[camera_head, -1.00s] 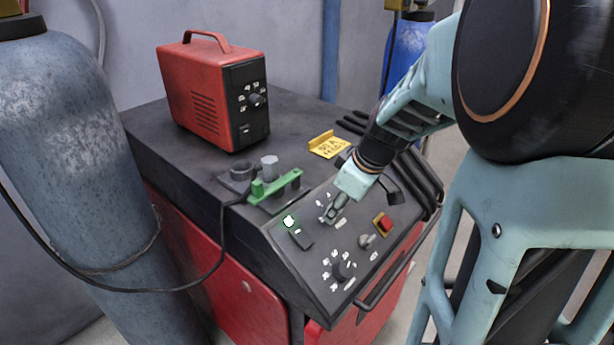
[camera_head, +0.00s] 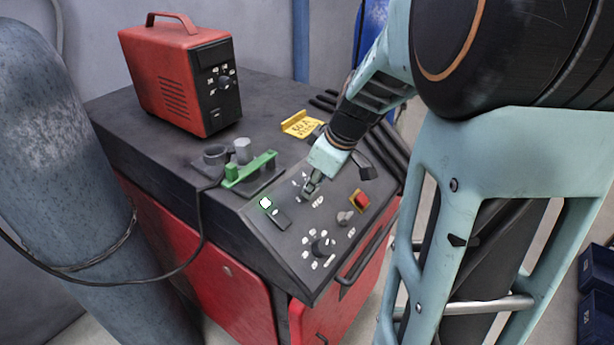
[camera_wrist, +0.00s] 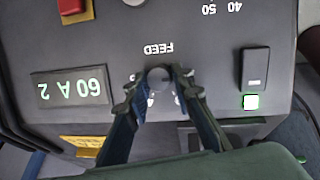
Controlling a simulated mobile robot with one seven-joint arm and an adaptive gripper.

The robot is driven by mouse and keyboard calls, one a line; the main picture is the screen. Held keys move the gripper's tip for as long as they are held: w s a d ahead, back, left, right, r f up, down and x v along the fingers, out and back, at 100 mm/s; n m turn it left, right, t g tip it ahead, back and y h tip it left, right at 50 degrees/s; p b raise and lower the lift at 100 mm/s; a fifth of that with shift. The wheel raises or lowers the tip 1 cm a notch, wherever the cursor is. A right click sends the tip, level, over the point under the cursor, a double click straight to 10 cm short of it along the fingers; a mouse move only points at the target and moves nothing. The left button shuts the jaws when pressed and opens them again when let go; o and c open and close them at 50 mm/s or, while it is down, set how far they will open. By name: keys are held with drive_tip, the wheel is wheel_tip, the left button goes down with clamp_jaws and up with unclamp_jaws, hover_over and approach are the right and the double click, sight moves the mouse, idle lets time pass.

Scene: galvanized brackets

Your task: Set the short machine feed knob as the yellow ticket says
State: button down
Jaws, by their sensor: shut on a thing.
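The low machine (camera_head: 225,255) has a sloped dark control panel on top. Its feed knob (camera_wrist: 160,77) is a small grey knob beside the upside-down word FEED in the wrist view. My gripper (camera_head: 309,190) is shut on this knob; the fingers (camera_wrist: 158,88) close around it from both sides. The fingers hide some of the dial marks, and the knob's pointer cannot be made out.
A red box unit (camera_head: 177,85) stands on the top. A green clamp (camera_head: 250,168) sits behind the panel. The panel also has a rocker switch (camera_wrist: 254,68), a lit green lamp (camera_wrist: 250,102), a red button (camera_head: 362,201) and a lower knob (camera_head: 320,246). Gas cylinder (camera_head: 70,180) at left.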

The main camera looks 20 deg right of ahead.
drive_tip(key=m+g+y, duration=0.1)
drive_tip(key=m, duration=0.3)
drive_tip(key=shift+w+d+p, duration=0.1)
drive_tip(key=shift+p, duration=0.25)
drive_tip(key=m+y, duration=0.1)
drive_tip(key=m, duration=0.3)
drive_tip(key=shift+d, duration=0.1)
drive_tip(key=m, duration=0.2)
drive_tip(key=m+y, duration=0.1)
drive_tip(key=m, duration=0.1)
drive_tip(key=shift+d+g+y+p, duration=0.1)
drive_tip(key=shift+g+y+p, duration=0.2)
drive_tip(key=m+y, duration=0.1)
drive_tip(key=m, duration=0.3)
drive_tip(key=shift+d+f+m, duration=0.1)
drive_tip(key=shift+m, duration=0.3)
drive_tip(key=m+t+y, duration=0.1)
drive_tip(key=m, duration=0.5)
drive_tip(key=m+t, duration=0.1)
drive_tip(key=m, duration=0.2)
drive_tip(key=shift+t+y, duration=0.3)
drive_tip(key=m+t, duration=0.1)
drive_tip(key=m, duration=0.3)
drive_tip(key=shift+f+m+p, duration=0.1)
drive_tip(key=shift+m+p, duration=0.2)
drive_tip(key=shift+p, duration=0.05)
drive_tip(key=shift+s+m+t, duration=0.2)
drive_tip(key=shift+m+t, duration=0.4)
drive_tip(key=shift+m, duration=1.4)
